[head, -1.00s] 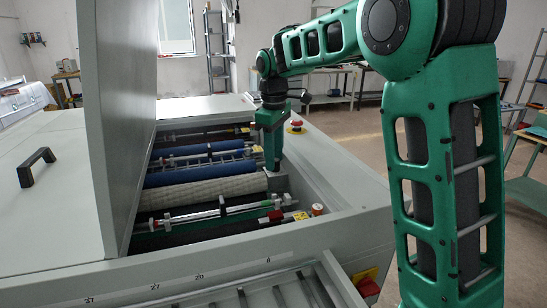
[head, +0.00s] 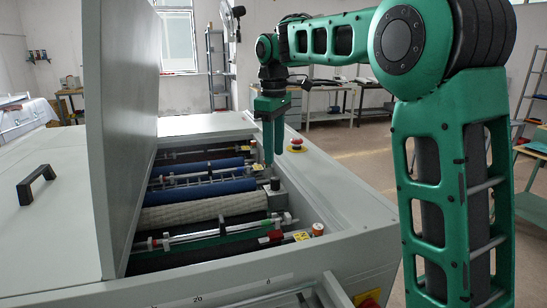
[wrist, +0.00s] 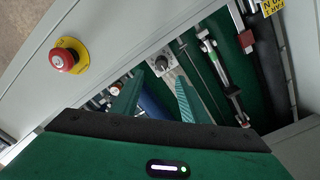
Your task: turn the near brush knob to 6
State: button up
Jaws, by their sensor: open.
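The near brush knob (head: 275,184) is a small dark knob on a grey metal block at the right end of the cream roller in the head view. In the wrist view the knob (wrist: 162,63) shows just beyond the fingertips, seen from above; its dial marks are too small to read. My gripper (head: 270,160) is open and empty, pointing down above and slightly behind the knob, apart from it. In the wrist view the green fingers of my gripper (wrist: 160,76) stand apart with the knob in line with the gap between them.
A raised grey cover (head: 115,130) stands left of the open roller bay. A red emergency button (head: 296,144) sits on the right rim and shows in the wrist view (wrist: 63,58). A blue roller (head: 200,189) and cream roller (head: 205,211) lie across the bay.

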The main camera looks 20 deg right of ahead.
aim_at(275, 178)
dwell(0.3)
jog(key=shift+f+n, duration=0.15)
jog(key=shift+n, duration=4.15)
jog(key=shift+d+f, duration=0.15)
jog(key=shift+f, duration=3.5)
grip_shut()
